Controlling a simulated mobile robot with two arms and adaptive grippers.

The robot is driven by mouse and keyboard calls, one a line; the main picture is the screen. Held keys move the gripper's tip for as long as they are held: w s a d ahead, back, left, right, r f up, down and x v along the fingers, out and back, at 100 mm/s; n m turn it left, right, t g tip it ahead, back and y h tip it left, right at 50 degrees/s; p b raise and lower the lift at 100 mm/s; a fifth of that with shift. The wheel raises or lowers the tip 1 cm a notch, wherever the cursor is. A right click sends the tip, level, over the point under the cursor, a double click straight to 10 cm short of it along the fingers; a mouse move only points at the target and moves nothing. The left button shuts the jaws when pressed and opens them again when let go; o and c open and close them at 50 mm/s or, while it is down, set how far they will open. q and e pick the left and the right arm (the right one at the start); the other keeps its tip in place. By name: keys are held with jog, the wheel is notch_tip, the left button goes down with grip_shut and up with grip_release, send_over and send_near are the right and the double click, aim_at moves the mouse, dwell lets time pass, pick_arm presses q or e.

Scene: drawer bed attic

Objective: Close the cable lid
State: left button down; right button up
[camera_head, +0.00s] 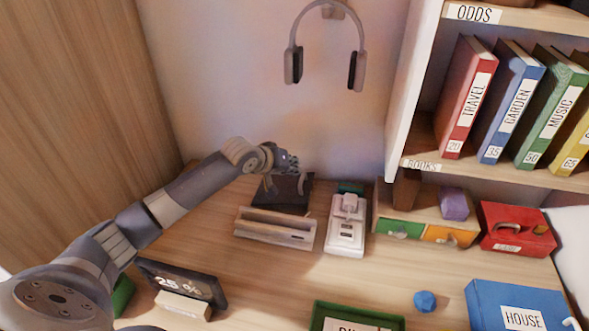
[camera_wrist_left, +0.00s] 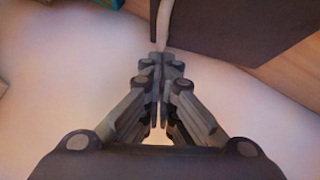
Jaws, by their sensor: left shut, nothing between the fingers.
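A dark flat panel (camera_head: 284,200), which looks like the cable lid, is tilted up at the back of the desk against the pale wall, behind a long light wooden holder (camera_head: 275,230). My left gripper (camera_head: 300,184) is at the panel's upper part, shut and empty, and partly hides it. In the left wrist view the shut fingertips (camera_wrist_left: 160,62) are by the near edge of a dark panel (camera_wrist_left: 235,22), with a pale strip beside it. I cannot tell whether the fingers touch the panel. My right gripper is not in view.
A white power strip (camera_head: 345,235) lies right of the wooden holder. A bookshelf with a label strip (camera_head: 422,166) and a red case (camera_head: 518,232) are at the right. A dark display (camera_head: 180,282) is front left. Headphones (camera_head: 326,20) hang on the wall above.

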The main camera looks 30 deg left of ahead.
aim_at(308, 182)
pick_arm(q)
jog(key=shift+d+f, duration=0.35)
jog(key=shift+f, duration=0.3)
jog(key=shift+d+f+p, duration=0.15)
jog(key=shift+d+p, duration=0.15)
jog(key=shift+p, duration=0.1)
jog(key=f+p, duration=0.1)
jog(key=d+f, duration=0.1)
jog(key=d+f+y+p, duration=0.1)
jog(key=shift+w+p, duration=0.3)
jog(key=shift+w, duration=0.05)
jog(key=shift+f, duration=0.35)
